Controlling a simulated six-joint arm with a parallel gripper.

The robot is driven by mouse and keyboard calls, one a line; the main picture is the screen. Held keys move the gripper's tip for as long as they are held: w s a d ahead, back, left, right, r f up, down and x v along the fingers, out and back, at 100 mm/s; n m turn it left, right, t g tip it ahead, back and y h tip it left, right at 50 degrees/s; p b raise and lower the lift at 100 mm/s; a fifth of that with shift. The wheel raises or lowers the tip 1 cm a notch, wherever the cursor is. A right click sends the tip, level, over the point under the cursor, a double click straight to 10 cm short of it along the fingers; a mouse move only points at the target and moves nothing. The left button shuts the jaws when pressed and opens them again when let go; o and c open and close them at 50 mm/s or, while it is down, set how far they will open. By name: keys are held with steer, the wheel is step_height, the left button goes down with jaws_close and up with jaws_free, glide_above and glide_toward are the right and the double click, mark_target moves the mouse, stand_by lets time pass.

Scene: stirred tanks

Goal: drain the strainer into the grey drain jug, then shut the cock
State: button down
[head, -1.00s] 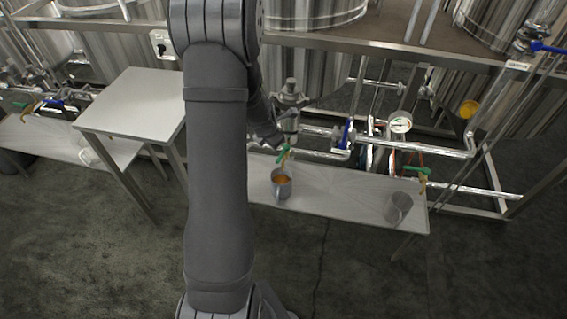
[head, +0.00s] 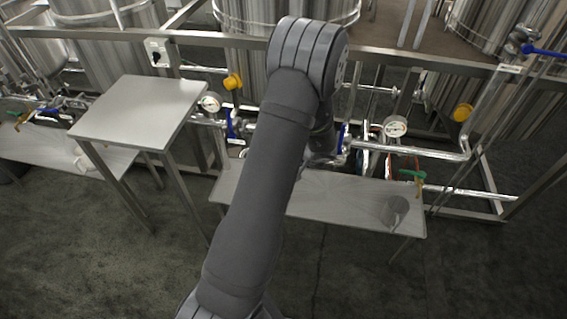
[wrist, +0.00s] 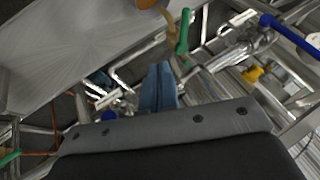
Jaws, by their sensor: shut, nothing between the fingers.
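My gripper (wrist: 159,74) is shut and empty in the wrist view; the arm hides it in the head view. The green cock handle (wrist: 182,32) is just beyond the fingertips, apart from them, with its yellowish spout beside it. An orange patch (wrist: 146,4), apparently the jug's contents, is cut off at the top edge. I cannot tell whether the cock is open or whether liquid runs.
A higher table (head: 140,110) stands at left. Pipes, a gauge (head: 395,127) and blue valve handles crowd the back. The floor in front is clear.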

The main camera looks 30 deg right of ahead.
steer(key=w+a+f, duration=0.1)
steer(key=w+f, duration=0.7)
steer(key=f, duration=0.1)
steer(key=shift+w+a, duration=0.2)
steer(key=shift+w, duration=0.2)
